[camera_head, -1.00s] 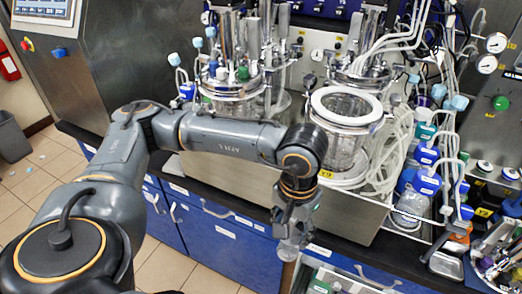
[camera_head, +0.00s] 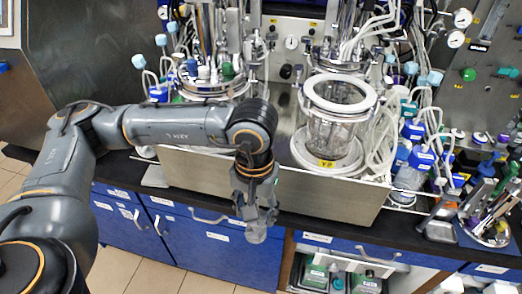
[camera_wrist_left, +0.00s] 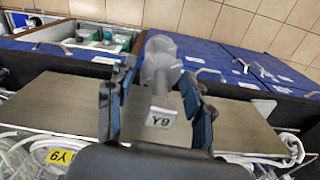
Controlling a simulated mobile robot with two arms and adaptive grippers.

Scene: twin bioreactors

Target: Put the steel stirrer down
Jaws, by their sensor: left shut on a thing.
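My left gripper (camera_head: 258,208) hangs at the front of the steel tray, by the bench's front edge. In the left wrist view my left gripper (camera_wrist_left: 158,105) has its dark blue fingers closed on a grey piece, which I take as the steel stirrer (camera_wrist_left: 160,62). It has a rounded grey end and a plate labelled Y9. The stirrer's grey lower end (camera_head: 256,236) also shows below the fingers in the head view, clear of any surface. The fingers hide much of it. My right gripper is not in view.
A glass vessel with a white ring (camera_head: 340,93) stands on the steel tray (camera_head: 330,197), right of my gripper. Another bioreactor (camera_head: 205,85) stands behind my arm. Tubes and blue-capped bottles (camera_head: 408,175) crowd the right. Blue drawers (camera_head: 225,262) lie below the bench.

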